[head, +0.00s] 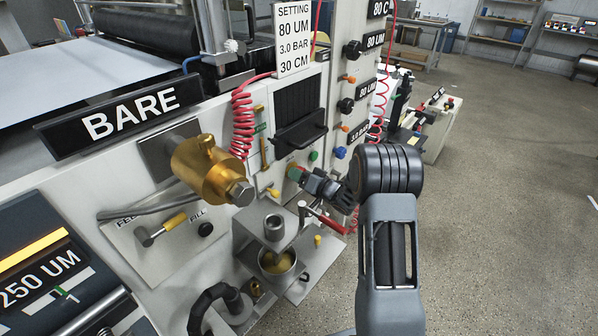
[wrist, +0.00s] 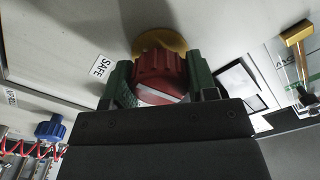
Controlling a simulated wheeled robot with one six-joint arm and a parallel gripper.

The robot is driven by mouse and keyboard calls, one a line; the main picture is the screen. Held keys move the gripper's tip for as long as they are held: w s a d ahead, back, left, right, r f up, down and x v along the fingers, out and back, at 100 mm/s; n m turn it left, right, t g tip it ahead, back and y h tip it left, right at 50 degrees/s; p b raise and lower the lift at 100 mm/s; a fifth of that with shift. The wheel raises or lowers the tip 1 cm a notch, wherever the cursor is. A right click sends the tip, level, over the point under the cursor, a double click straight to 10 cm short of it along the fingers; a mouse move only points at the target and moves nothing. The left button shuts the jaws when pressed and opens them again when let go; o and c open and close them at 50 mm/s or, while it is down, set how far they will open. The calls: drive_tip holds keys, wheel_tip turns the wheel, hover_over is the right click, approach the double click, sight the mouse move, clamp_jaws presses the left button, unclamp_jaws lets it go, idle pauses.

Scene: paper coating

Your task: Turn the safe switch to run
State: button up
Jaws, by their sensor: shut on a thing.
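The safe switch is a red ribbed knob (wrist: 158,68) with a pale line across its face, on a yellow round base (wrist: 160,40) in the wrist view. A SAFE label (wrist: 101,66) lies just left of it on the pale panel. My gripper (wrist: 157,84) has its green finger pads on either side of the knob, shut on it. In the head view my gripper (head: 296,174) reaches the machine's front panel, and the knob is mostly hidden there. I cannot see a run label clearly.
A blue knob (wrist: 50,129) and red coiled hose are at lower left in the wrist view. A brass cylinder (head: 213,169) juts out left of my gripper in the head view. A metal cup (head: 277,262) stands below. Open floor lies to the right.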

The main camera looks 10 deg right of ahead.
drive_tip(key=shift+m+p, duration=0.3)
drive_tip(key=shift+m, duration=0.3)
drive_tip(key=shift+f, duration=0.1)
drive_tip(key=o, duration=0.9)
drive_tip(key=b+v, duration=0.1)
drive_tip(key=v, duration=1.3)
drive_tip(key=shift+a, duration=0.15)
